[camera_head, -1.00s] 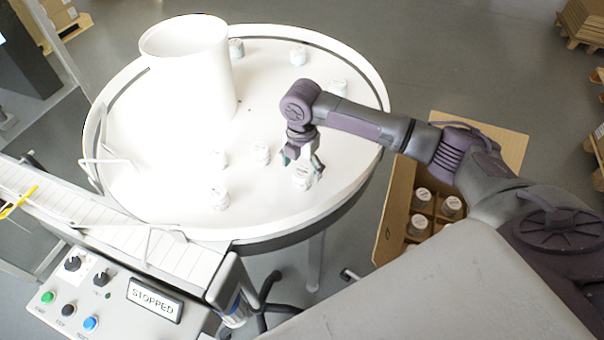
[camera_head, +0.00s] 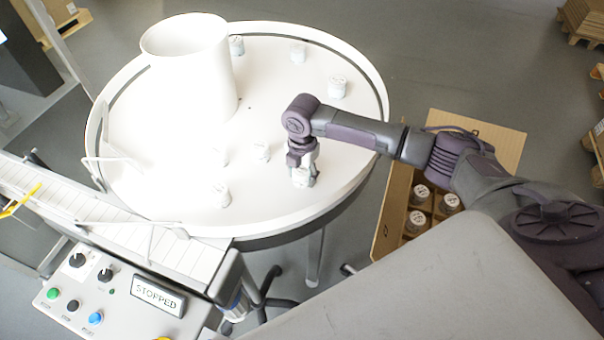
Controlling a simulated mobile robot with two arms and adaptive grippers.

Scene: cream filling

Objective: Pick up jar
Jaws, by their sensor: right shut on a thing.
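A small white jar (camera_head: 301,179) stands near the front right rim of the round white table (camera_head: 160,190). My right gripper (camera_head: 302,168) is over it from above and shut on it. The fingers hide the jar's upper part. The jar looks to be still at the table surface, but I cannot tell whether it touches. Several similar jars stand apart on the table, such as one at the front (camera_head: 221,196) and one in the middle (camera_head: 261,150). My left gripper is not in view.
A large white cylinder (camera_head: 190,65) stands at the table's back left. An open cardboard box (camera_head: 393,215) with dividers and several jars is right of the table. A conveyor (camera_head: 110,218) and control panel reading STOPPED (camera_head: 157,297) are at the front left.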

